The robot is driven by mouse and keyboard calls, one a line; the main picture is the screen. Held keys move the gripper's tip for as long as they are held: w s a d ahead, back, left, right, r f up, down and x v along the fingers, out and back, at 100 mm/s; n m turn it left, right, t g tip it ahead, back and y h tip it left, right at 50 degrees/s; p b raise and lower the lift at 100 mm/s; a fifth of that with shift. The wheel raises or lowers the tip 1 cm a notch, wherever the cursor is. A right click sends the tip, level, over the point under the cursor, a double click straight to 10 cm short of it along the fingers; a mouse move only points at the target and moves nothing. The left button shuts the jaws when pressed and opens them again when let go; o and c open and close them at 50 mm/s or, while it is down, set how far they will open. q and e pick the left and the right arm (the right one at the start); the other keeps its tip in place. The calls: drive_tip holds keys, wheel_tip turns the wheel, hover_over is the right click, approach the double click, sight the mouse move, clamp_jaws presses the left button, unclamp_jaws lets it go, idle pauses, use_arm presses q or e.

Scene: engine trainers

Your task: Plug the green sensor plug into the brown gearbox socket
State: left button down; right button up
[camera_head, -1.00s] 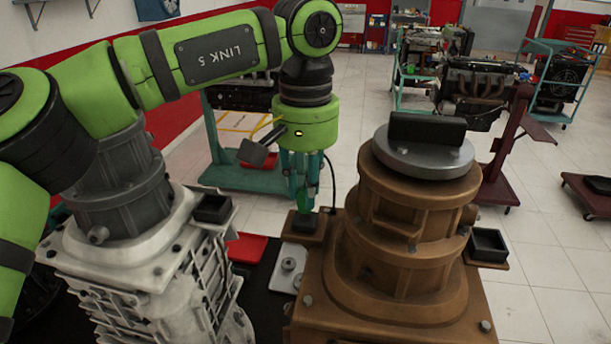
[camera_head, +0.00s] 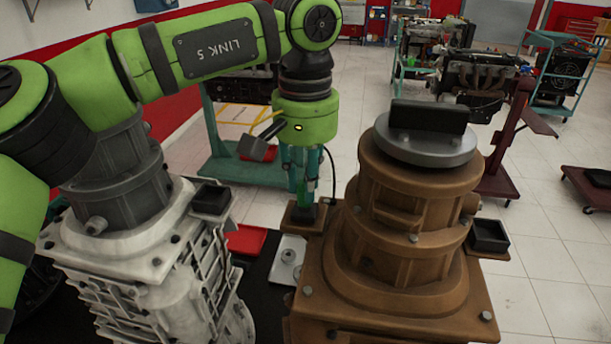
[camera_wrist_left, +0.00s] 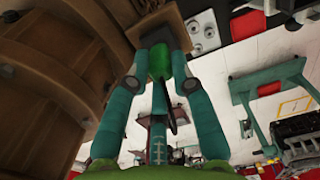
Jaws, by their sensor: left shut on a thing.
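My left gripper (camera_head: 306,178) points straight down and is shut on the green sensor plug (camera_head: 308,192), whose black cable loops to the right. The plug sits directly over the dark socket (camera_head: 303,213) on the small left ledge of the brown gearbox (camera_head: 405,235). In the left wrist view the green plug (camera_wrist_left: 160,60) is between the fingertips, with its tip at the brown ledge (camera_wrist_left: 147,20). The plug's lower end meets the dark socket in the picture; I cannot tell whether it is inside. My right gripper is not in view.
The brown gearbox's tall body stands close on the right of my gripper, with another dark socket (camera_head: 489,236) on its right ledge. A grey gearbox (camera_head: 150,260) with a dark socket (camera_head: 211,198) stands to the left. A red tray (camera_head: 246,240) and metal plate (camera_head: 287,262) lie between them.

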use_arm(q)
drive_tip(key=shift+p, duration=0.65)
idle(1.3)
drive_tip(key=shift+f+b, duration=0.4)
drive_tip(key=shift+f, duration=0.15)
idle(0.3)
drive_tip(key=c, duration=1)
unclamp_jaws()
wheel_tip(320, 180, up, 12)
